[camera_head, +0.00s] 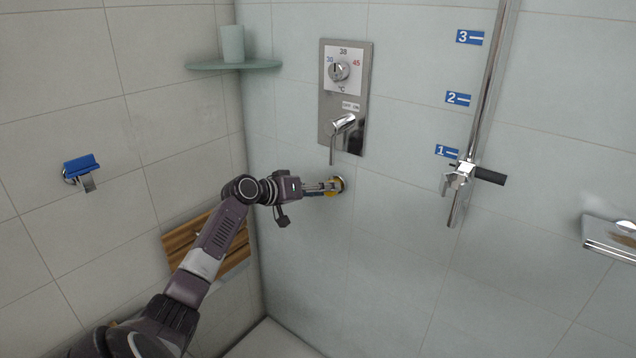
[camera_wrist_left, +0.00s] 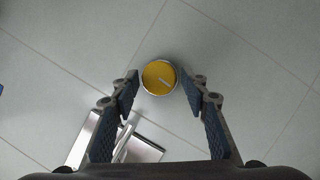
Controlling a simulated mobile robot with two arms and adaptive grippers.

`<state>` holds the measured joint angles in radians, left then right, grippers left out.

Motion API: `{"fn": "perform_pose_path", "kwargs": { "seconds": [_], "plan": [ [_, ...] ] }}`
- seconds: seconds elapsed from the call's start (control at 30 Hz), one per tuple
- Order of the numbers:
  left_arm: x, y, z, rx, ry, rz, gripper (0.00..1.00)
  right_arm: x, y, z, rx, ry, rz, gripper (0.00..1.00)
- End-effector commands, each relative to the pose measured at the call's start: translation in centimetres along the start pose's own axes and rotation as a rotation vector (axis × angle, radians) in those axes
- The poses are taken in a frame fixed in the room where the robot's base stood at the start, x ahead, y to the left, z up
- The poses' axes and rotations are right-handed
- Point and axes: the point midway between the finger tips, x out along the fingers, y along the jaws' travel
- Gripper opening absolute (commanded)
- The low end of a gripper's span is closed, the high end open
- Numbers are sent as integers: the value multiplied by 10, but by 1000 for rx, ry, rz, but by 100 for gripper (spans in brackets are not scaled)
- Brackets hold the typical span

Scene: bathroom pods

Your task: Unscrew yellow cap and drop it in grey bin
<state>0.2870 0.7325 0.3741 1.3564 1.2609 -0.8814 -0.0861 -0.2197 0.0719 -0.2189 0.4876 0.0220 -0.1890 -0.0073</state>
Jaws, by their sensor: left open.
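The yellow cap (camera_wrist_left: 160,76) is round, with a metal rim and a pale mark on its face, set on the tiled wall. In the head view only a bit of yellow (camera_head: 331,193) shows at the fingertips, below the shower control. My left gripper (camera_head: 325,187) reaches it from the left. In the left wrist view its two blue-padded fingers (camera_wrist_left: 158,92) are open, one on each side of the cap, with gaps between them and the rim. My right gripper is in neither view. No grey bin shows in either view.
The metal control panel (camera_head: 328,125) with a lever is just above my gripper. A folded wooden seat (camera_head: 178,240) is behind my arm. A corner shelf (camera_head: 215,65) holds a cup (camera_head: 232,42). A shower rail (camera_head: 487,85) stands to the right.

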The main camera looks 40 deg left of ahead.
Motion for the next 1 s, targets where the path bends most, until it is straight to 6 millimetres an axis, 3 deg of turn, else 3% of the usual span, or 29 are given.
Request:
{"fn": "perform_pose_path", "kwargs": {
  "seconds": [0.6,0.87,1.0],
  "plan": [
    [-1,7,-2,512,-1,-211,41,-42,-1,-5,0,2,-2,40],
    [0,5,0,547,0,-226,41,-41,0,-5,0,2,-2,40],
    [0,5,0,546,0,-226,29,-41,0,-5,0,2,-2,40]
  ]
}}
